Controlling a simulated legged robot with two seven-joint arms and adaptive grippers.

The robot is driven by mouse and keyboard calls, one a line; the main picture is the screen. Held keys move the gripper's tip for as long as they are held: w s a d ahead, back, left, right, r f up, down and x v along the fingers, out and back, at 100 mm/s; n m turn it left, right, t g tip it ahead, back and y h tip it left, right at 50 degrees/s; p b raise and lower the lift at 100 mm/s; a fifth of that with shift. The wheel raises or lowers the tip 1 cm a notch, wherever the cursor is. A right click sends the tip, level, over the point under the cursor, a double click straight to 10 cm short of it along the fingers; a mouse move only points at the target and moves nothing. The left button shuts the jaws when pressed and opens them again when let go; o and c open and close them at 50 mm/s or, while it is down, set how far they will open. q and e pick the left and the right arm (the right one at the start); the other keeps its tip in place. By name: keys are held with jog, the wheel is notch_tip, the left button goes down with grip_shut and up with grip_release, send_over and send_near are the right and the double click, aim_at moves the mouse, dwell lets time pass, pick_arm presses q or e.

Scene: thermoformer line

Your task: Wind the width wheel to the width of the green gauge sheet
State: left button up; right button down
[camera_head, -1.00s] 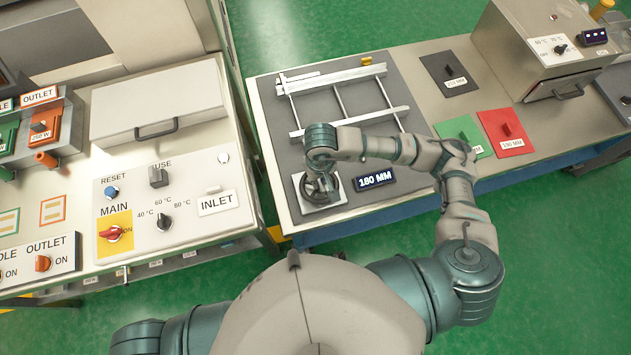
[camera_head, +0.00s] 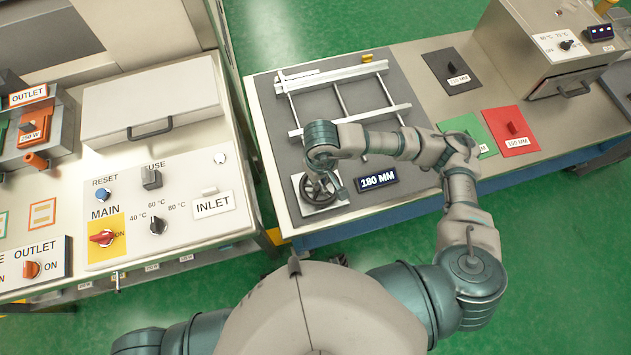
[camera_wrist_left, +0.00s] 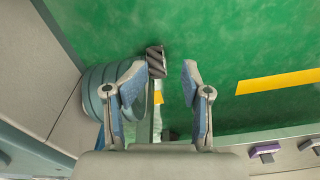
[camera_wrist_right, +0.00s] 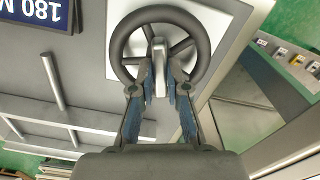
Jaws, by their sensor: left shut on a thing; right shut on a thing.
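The dark width wheel (camera_head: 308,196) sits on a white plate at the near left of the bench; its spoked rim shows in the right wrist view (camera_wrist_right: 118,32). My right gripper (camera_wrist_right: 160,85) is shut on the wheel's grey handle (camera_wrist_right: 158,55). In the head view this gripper (camera_head: 324,176) partly hides the wheel. The display (camera_head: 377,180) beside it reads 180 MM. The green gauge sheet (camera_head: 462,124) lies flat, its label mostly hidden by my right arm. My left gripper (camera_wrist_left: 165,75) hangs over the floor, fingers apart; a striped dark piece touches one fingertip.
A metal rail frame (camera_head: 345,95) lies on the grey mat behind the wheel. A red sheet (camera_head: 510,130) and a black sheet (camera_head: 452,70) lie to the right, before a metal heater box (camera_head: 555,45). A switch panel (camera_head: 150,205) stands left, across a gap.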

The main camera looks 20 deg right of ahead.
jog(key=shift+f+n+b, duration=0.15)
jog(key=shift+n+b, duration=0.65)
jog(key=shift+b, duration=0.3)
pick_arm(q)
jog(key=f, duration=0.1)
jog(key=s+f, duration=0.1)
jog(key=f, duration=0.1)
pick_arm(e)
jog(key=shift+n+b, duration=0.6)
jog(key=shift+b, duration=0.2)
jog(key=shift+n+b, duration=0.8)
jog(key=shift+b, duration=0.5)
pick_arm(q)
jog(key=shift+g, duration=0.3)
jog(key=s+f, duration=0.1)
jog(key=f, duration=0.1)
jog(key=s+f, duration=0.1)
jog(key=f, duration=0.1)
jog(key=shift+s+f, duration=0.1)
jog(key=shift+s, duration=0.05)
